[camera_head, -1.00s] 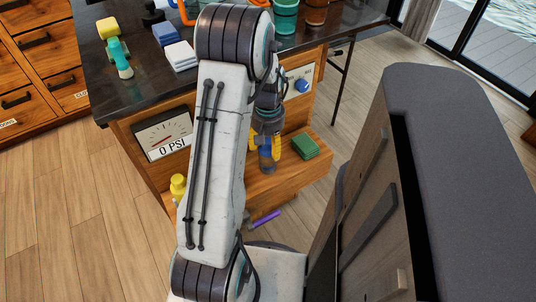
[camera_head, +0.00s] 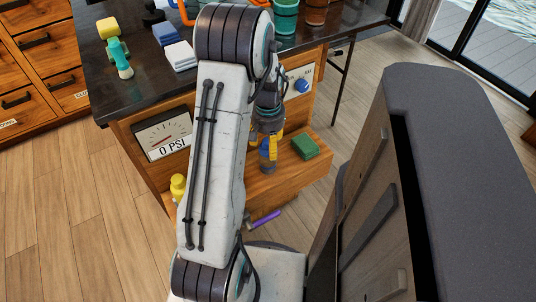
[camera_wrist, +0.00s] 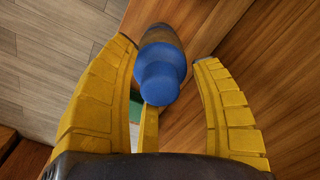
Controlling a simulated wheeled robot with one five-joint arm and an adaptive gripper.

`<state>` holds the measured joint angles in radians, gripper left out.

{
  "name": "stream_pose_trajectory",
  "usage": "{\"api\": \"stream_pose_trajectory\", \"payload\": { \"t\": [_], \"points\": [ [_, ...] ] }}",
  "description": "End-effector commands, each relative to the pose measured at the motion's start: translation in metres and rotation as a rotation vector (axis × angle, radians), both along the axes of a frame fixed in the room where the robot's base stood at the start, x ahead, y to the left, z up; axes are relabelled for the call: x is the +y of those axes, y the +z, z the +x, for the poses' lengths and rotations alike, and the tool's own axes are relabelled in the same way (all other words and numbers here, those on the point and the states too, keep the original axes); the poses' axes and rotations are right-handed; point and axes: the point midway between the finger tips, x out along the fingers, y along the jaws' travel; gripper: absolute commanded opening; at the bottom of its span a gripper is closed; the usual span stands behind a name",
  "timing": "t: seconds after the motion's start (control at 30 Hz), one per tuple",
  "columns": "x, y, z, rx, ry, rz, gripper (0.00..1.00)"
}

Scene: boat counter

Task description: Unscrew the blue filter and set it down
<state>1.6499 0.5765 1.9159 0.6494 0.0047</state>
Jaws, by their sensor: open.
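The blue filter (camera_wrist: 160,75) is a rounded blue piece with a narrower knob end facing the wrist camera and a dark cylinder beyond it. In the head view the blue filter (camera_head: 268,152) stands above the low wooden shelf, partly hidden by my gripper. My gripper (camera_head: 267,139) has yellow fingers and is just above the filter. In the wrist view my gripper (camera_wrist: 166,52) is open, with fingers spread around the filter and visible gaps on both sides. Whether the lower finger touches the knob, I cannot tell.
The wooden shelf (camera_head: 288,179) carries a green block (camera_head: 305,146) right of the filter and a yellow bottle (camera_head: 178,187) at left. A gauge (camera_head: 163,134) reads 0 PSI. A blue knob (camera_head: 302,85) is on the counter front. A grey-topped cabinet (camera_head: 465,130) stands at right.

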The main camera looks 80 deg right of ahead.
Motion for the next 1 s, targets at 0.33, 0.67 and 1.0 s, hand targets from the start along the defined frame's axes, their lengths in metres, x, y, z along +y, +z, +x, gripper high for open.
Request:
{"api": "stream_pose_trajectory", "payload": {
  "t": [0.33,0.67,1.0],
  "points": [
    [-0.0001,0.0002,0.0,0.0,-0.043,0.0,0.58],
    [-0.0001,0.0002,0.0,0.0,-0.188,0.0,0.58],
    [-0.0001,0.0001,0.0,0.0,-0.237,0.0,0.58]
  ]
}}
